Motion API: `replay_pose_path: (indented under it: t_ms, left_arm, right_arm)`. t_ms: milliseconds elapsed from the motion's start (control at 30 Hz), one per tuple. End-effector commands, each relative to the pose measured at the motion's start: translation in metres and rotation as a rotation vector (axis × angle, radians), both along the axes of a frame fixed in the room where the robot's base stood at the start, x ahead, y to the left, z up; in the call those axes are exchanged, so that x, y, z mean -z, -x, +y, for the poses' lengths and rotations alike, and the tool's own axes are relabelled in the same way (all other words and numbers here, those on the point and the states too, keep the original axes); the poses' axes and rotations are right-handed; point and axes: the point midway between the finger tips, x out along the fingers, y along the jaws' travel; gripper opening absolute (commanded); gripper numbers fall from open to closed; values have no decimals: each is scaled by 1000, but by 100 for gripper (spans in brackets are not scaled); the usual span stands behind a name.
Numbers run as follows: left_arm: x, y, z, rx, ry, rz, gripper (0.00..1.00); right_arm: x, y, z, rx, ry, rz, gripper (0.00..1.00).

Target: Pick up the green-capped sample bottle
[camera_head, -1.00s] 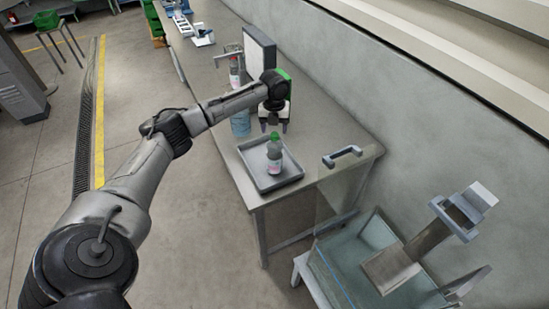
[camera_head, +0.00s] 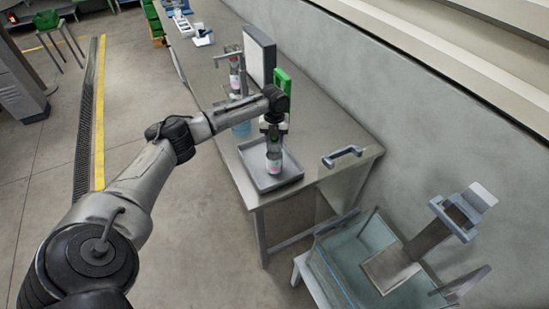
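The sample bottle (camera_head: 274,162) stands upright in a shallow grey tray (camera_head: 247,170) on the bench. Its clear body has a pinkish label, and its green cap is now hidden behind my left gripper. My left gripper (camera_head: 272,143) points down over the bottle's top, with its fingers at the cap and neck. The fingers are too small to tell whether they are closed on it. My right gripper is not in view.
Another bottle with a red-marked top (camera_head: 235,75) stands farther back, left of an upright white panel (camera_head: 259,55). A grey handle (camera_head: 342,156) is at the bench's right. A glass-sided tank (camera_head: 345,262) stands at lower right.

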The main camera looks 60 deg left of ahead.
Motion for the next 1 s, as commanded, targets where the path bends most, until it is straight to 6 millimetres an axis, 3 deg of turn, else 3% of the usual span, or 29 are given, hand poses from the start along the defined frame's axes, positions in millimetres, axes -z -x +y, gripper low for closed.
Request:
replay_pose_path:
  t_ms: [400, 1000]
  left_arm:
    - [0, 0, 0, 0, 0, 0, 0]
    - [-7, -1, 0, 0, 0, -4, 0]
  right_arm:
    - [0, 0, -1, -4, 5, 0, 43]
    - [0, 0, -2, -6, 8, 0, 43]
